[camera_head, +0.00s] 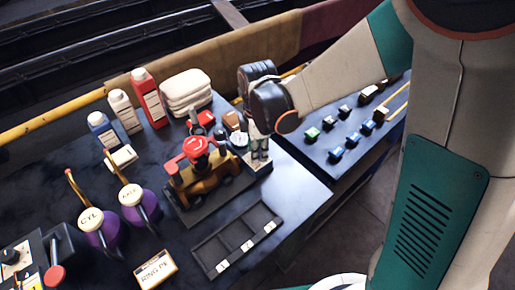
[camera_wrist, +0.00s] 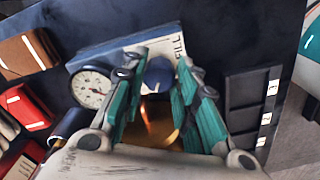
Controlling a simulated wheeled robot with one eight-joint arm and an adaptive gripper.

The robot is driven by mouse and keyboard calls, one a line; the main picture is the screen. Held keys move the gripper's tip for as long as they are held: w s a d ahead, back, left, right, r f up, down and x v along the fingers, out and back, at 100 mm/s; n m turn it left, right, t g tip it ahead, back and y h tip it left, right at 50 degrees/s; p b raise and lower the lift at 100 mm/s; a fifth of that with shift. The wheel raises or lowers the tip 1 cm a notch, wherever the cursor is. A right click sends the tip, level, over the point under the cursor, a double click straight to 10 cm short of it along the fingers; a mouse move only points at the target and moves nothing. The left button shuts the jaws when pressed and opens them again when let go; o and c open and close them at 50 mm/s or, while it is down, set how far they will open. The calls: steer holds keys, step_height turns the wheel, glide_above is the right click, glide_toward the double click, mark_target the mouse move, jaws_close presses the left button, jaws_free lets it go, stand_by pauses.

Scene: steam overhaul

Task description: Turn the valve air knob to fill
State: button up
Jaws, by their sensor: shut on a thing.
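The valve air knob (camera_wrist: 159,75) is a dark blue round knob between the teal fingers of my gripper (camera_wrist: 161,68) in the wrist view. My gripper is shut on it, from above. The FILL label (camera_wrist: 180,46) is printed on a pale strip just beyond the knob, to its upper right. No pointer mark on the knob is readable. A white dial gauge (camera_wrist: 91,87) sits left of the fingers, and a brass part (camera_wrist: 153,124) shows between them. In the head view my gripper (camera_head: 259,153) reaches down beside the gauge and hides the knob.
A compartment tray (camera_head: 238,245) lies in front. Bottles (camera_head: 147,95), folded towels (camera_head: 186,90) and purple oil cans (camera_head: 98,230) stand left.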

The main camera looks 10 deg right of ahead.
steer(key=m, duration=1.4)
steer(key=shift+s+b, duration=0.1)
steer(key=shift+b, duration=0.3)
steer(key=m, duration=0.4)
steer(key=shift+a+m, duration=0.1)
steer(key=shift+m, duration=0.2)
steer(key=m, duration=0.5)
steer(key=o, duration=1.1)
steer(key=shift+c, duration=0.2)
